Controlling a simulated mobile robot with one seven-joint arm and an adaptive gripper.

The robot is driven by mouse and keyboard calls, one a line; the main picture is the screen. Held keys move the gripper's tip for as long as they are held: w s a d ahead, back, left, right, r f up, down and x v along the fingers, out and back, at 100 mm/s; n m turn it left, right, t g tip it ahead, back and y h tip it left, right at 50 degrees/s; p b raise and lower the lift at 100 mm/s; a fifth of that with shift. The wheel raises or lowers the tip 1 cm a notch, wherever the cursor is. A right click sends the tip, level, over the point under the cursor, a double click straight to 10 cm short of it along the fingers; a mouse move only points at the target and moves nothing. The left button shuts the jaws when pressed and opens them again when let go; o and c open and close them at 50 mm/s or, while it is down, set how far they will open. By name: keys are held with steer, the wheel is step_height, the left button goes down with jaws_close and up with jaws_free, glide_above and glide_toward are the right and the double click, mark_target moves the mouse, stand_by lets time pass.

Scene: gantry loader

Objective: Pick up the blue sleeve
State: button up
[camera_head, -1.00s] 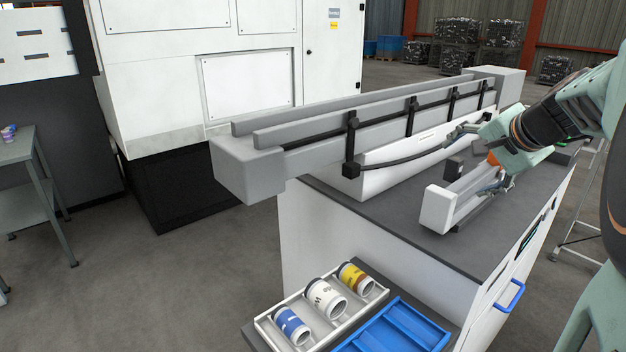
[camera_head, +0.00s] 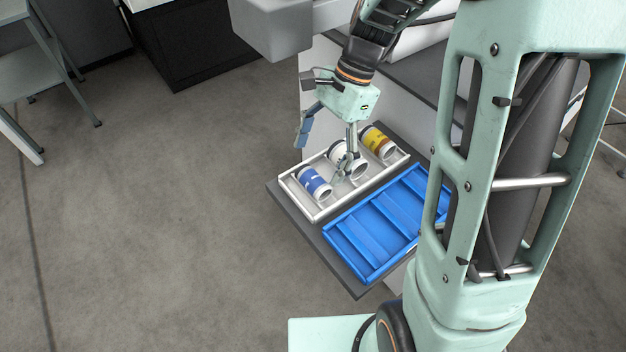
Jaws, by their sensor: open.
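The blue sleeve (camera_head: 314,182), a short tube with a blue and white band, lies in the near left end of the white tray (camera_head: 321,213). My gripper (camera_head: 322,158) is open above the tray. One finger hangs in the air to the upper left of the blue sleeve. The other finger reaches down between the blue sleeve and the white sleeve (camera_head: 358,170), partly covering the white one. I cannot tell whether it touches either sleeve. Nothing shows between the fingers.
A yellow sleeve (camera_head: 377,141) lies in the tray's far end. An empty blue tray (camera_head: 360,262) with slots stands beside the white tray on a dark shelf (camera_head: 289,207). A grey beam end (camera_head: 272,27) is above left of my gripper. Open floor lies left.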

mark_target(314, 176)
steer(key=x, duration=0.5)
steer(key=shift+s+d+f, duration=0.15)
steer(key=shift+s, duration=0.05)
steer(key=c, duration=1.5)
